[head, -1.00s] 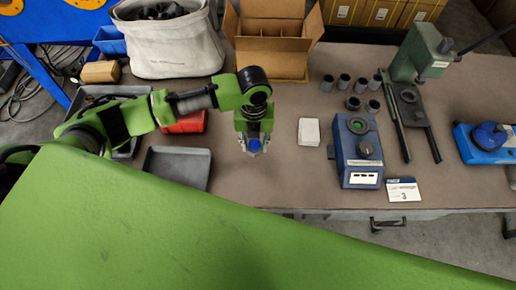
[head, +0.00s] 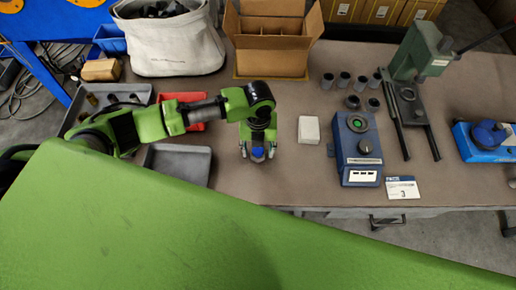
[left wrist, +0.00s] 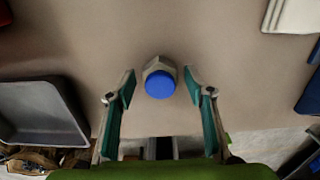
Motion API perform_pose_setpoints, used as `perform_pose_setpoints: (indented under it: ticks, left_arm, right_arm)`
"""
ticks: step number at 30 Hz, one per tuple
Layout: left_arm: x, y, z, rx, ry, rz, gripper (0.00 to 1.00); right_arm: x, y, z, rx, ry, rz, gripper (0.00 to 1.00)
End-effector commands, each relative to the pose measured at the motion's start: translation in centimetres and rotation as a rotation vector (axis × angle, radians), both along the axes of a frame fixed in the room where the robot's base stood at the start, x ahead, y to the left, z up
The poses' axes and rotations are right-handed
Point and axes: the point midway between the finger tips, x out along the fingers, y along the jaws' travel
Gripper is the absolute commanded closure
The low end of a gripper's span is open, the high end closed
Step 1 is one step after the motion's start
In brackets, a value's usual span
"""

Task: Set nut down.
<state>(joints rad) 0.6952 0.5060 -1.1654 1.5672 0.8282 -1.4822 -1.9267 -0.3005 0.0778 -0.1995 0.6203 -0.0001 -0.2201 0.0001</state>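The nut (left wrist: 159,78) is a grey metal hex piece with a bright blue round face, seen in the left wrist view against the brown table. It also shows in the head view (head: 257,154) as a small blue spot. My left gripper (head: 257,151) points down at the table, left of the white block. In the left wrist view its green-padded fingers (left wrist: 160,74) are spread, one on each side of the nut, with a gap on both sides. The nut appears to rest on the table. My right gripper is not in view.
A grey tray (head: 180,178) lies left of the gripper, with a red bin (head: 193,125) behind it. A white block (head: 309,130) and a blue device (head: 359,150) stand to the right. An open cardboard box (head: 272,63) is behind. Bare table surrounds the nut.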

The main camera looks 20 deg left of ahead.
Motion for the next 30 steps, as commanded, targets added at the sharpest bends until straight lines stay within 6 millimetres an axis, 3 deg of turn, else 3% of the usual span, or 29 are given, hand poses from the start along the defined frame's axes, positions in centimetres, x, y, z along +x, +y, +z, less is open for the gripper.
perform_pose_setpoints:
  ticks: [10,24,30]
  left_arm:
    - [0.1,0.0,1.2,-0.002,-0.003,0.0,0.52]
    - [0.2,-0.1,10.4,-0.002,-0.004,0.0,0.52]
    - [0.1,0.0,12.1,0.0,-0.001,0.001,0.52]
  right_arm:
    - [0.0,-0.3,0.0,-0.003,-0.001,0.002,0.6]
    - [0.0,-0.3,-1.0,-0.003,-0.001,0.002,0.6]
    - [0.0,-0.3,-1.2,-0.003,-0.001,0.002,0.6]
